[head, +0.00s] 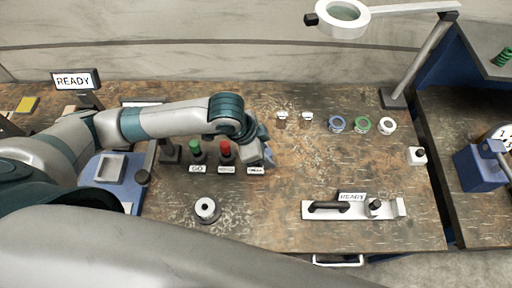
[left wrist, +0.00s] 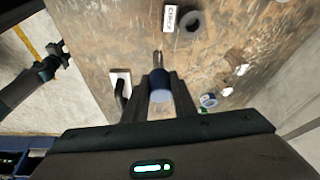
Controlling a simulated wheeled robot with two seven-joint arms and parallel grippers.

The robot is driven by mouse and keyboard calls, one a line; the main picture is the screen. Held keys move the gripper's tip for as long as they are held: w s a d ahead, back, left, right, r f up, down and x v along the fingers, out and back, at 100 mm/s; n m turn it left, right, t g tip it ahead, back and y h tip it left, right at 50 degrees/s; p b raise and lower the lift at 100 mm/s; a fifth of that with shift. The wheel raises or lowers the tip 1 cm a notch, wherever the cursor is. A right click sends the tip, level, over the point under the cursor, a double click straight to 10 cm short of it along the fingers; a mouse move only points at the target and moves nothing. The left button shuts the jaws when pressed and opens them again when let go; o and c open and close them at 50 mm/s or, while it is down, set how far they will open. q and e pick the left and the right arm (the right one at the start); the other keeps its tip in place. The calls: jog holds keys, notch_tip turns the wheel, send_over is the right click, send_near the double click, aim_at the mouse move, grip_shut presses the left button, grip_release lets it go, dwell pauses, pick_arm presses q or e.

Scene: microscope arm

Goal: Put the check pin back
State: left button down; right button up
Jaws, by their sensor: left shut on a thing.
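The check pin (left wrist: 160,88) has a blue grip and a thin metal tip. In the left wrist view it sits between the fingers of my left gripper (left wrist: 158,80), which is shut on it, with the tip pointing away from the gripper. A dark round holder (left wrist: 190,22) with a central hole lies beyond the tip, beside a white CHECK label (left wrist: 170,18); pin and holder are apart. In the head view my left gripper (head: 266,156) hangs above the CHECK label (head: 256,170) and hides the pin and the holder.
A green-topped pin (head: 196,148) and a red-topped pin (head: 225,149) stand left of the gripper. A round piece with a black knob (head: 207,208) is in front. A white plate with a black handle (head: 390,208) lies right.

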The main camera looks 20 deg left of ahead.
pick_arm(q)
jog(key=w+a+f+b, duration=0.3)
jog(key=w+a+f, duration=0.1)
jog(key=w+a, duration=0.1)
jog(key=shift+w+f, duration=0.4)
jog(key=shift+w, duration=0.3)
jog(key=shift+f, duration=0.1)
notch_tip(320, 180, down, 4)
jog(key=b, duration=0.4)
jog(key=shift+b, duration=0.35)
